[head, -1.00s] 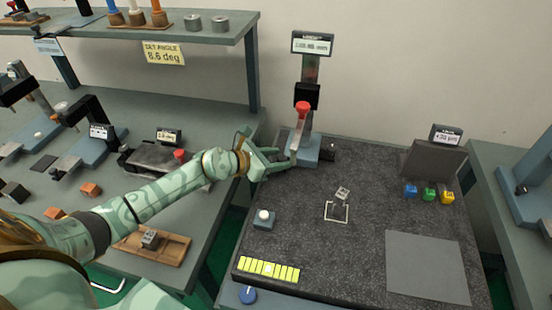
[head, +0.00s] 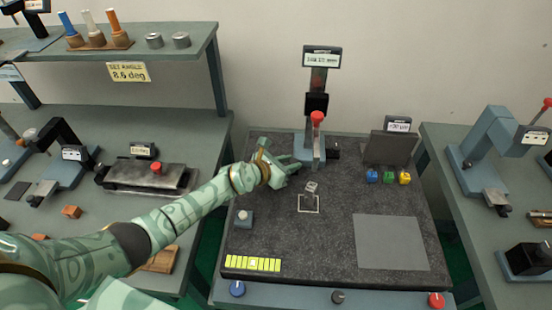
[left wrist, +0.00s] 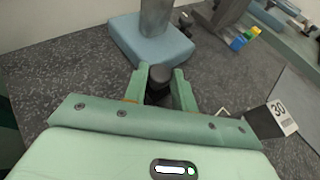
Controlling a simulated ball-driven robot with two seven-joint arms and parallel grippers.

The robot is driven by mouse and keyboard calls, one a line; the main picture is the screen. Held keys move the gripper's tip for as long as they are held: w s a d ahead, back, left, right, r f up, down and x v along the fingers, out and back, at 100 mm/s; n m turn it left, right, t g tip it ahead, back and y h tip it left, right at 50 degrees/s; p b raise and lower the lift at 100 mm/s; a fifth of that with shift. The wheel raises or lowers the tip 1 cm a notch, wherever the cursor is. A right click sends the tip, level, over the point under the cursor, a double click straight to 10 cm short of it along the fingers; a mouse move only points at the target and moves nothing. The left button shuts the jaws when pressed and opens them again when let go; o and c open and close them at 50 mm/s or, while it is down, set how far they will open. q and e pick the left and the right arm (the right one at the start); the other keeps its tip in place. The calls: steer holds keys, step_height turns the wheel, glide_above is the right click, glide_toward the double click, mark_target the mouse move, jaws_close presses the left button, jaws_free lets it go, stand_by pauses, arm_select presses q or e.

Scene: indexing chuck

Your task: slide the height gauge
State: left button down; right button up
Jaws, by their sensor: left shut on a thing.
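The height gauge (head: 318,80) stands upright near the back of the dark granite plate (head: 275,220). It has a tall column, a display on top and a red ball in front. Its blue-grey base shows in the left wrist view (left wrist: 135,47). My left gripper (head: 292,170) is at the front left of the base. In the left wrist view its fingers (left wrist: 163,88) are closed around a black knob (left wrist: 160,76) just in front of the base. Whether the knob joins the base is hidden. My right gripper is not in view.
A wire square (head: 309,203) with a small numbered block (head: 311,187) lies in front of the gauge. Blue, green and yellow cubes (head: 388,177) sit to the right by a dark upright plate (head: 388,148). A grey mat (head: 390,242) lies front right. The granite's middle is mostly clear.

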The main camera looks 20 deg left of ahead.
arm_select(q)
steer(key=shift+d, duration=0.15)
steer(key=c, duration=1.2)
jaws_free()
steer(key=shift+d, duration=0.15)
steer(key=shift+o, duration=0.2)
steer(key=shift+s+a+r, duration=0.1)
steer(key=shift+a, duration=0.1)
steer(key=p+v, duration=0.4)
steer(key=v, duration=0.3)
steer(key=shift+s+a+r, duration=0.15)
steer(key=shift+s+r, duration=0.1)
steer(key=shift+r, duration=0.05)
steer(key=p+v, duration=0.2)
steer(key=v, duration=0.6)
steer(key=shift+f, duration=0.2)
